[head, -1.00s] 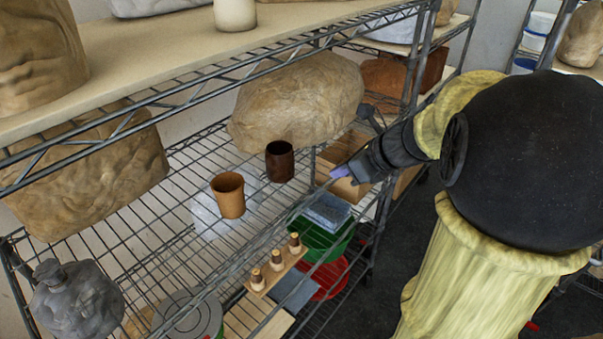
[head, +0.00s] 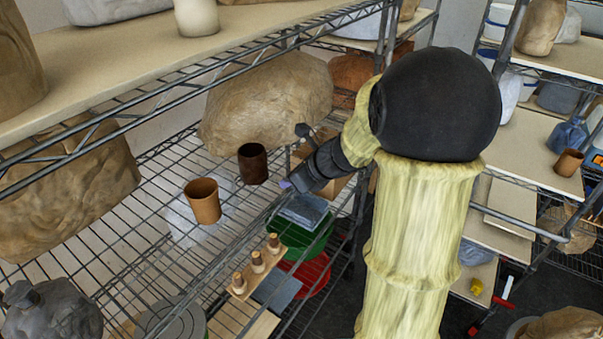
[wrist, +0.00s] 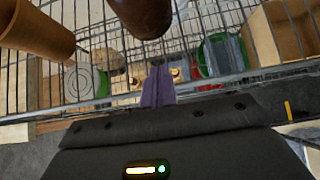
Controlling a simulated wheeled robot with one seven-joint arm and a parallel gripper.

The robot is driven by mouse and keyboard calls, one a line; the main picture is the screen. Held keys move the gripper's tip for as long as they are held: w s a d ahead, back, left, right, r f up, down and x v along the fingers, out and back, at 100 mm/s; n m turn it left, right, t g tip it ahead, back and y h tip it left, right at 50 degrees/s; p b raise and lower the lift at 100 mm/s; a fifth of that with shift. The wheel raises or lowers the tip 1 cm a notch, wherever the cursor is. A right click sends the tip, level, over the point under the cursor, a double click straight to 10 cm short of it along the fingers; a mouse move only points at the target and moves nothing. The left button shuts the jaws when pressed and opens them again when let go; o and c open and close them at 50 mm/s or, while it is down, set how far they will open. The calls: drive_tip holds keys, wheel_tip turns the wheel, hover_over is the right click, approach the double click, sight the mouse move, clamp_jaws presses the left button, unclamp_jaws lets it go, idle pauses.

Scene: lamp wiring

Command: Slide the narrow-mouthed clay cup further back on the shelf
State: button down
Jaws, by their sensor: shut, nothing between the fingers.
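The dark brown clay cup (head: 252,165) stands upright on the wire shelf; its mouth looks slightly narrower than its body. An orange-tan clay cup (head: 203,202), wider at the mouth, stands in front of it to the left. My gripper (head: 287,186) is to the right of the dark cup and a little nearer the shelf front, apart from it. In the wrist view the purple fingertips (wrist: 158,85) are together and empty. The dark cup (wrist: 145,15) is just ahead of them at the top, partly cut off, and the orange-tan cup (wrist: 35,30) is at the left.
A grey stone jug (head: 50,315) is at the lower left. Some bare wire lies between the dark cup and the rock.

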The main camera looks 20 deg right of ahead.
sight(267, 179)
drive_tip(key=w+a+p, duration=0.1)
drive_tip(key=w+a, duration=0.1)
drive_tip(key=w, duration=0.1)
drive_tip(key=shift+a+f+p, duration=0.1)
drive_tip(key=shift+p, duration=0.3)
drive_tip(key=shift+w+a+f, duration=0.1)
drive_tip(key=shift+w+a, duration=0.1)
drive_tip(key=shift+w, duration=0.1)
